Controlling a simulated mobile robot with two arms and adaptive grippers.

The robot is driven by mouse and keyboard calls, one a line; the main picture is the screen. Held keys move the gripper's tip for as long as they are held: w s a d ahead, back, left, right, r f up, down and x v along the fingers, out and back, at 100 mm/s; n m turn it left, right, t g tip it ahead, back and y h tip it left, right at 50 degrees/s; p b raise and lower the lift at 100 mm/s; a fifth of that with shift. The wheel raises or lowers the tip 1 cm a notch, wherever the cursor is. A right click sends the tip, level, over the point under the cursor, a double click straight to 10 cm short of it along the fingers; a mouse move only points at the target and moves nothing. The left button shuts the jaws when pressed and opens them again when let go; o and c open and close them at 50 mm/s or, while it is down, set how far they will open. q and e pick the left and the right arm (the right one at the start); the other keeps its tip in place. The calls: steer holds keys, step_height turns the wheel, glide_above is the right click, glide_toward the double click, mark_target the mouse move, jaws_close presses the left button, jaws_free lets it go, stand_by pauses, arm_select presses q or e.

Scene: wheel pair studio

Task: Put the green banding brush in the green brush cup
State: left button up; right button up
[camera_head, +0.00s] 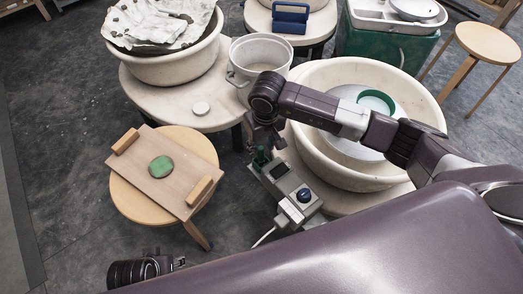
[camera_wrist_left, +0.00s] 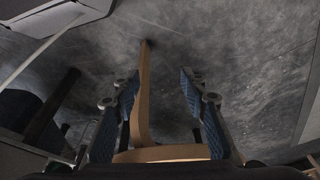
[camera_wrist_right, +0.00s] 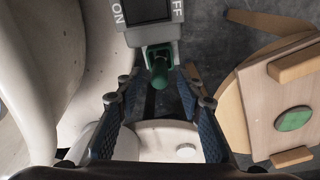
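A green upright handle (camera_wrist_right: 160,72), apparently the banding brush, stands at the end of a grey control box; a dark green holder (camera_wrist_right: 157,52) sits around its base. In the head view the green part (camera_head: 260,157) is small and partly covered by my gripper. My right gripper (camera_wrist_right: 156,88) is open and empty, its fingers on either side of the handle's line, apart from it. A green ring-like thing (camera_head: 376,98) lies on the right basin's wheel; I cannot tell if it is a cup. My left gripper (camera_wrist_left: 158,78) is open and empty above the floor.
The control box (camera_head: 304,213) has a blue knob. The right basin (camera_head: 428,113) is beside my right arm. A stool (camera_head: 128,199) carries a board (camera_head: 187,172) with a green disc (camera_head: 161,166). A handled bucket (camera_head: 262,52) stands behind my right gripper.

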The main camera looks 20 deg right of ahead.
arm_select(q)
steer(key=f, duration=0.3)
steer(key=shift+s+f+p, duration=0.2)
steer(key=shift+s+p, duration=0.05)
steer(key=shift+p, duration=0.1)
arm_select(e)
step_height(320, 180, up, 7)
steer(key=shift+s+r, duration=0.15)
steer(key=shift+s, duration=0.3)
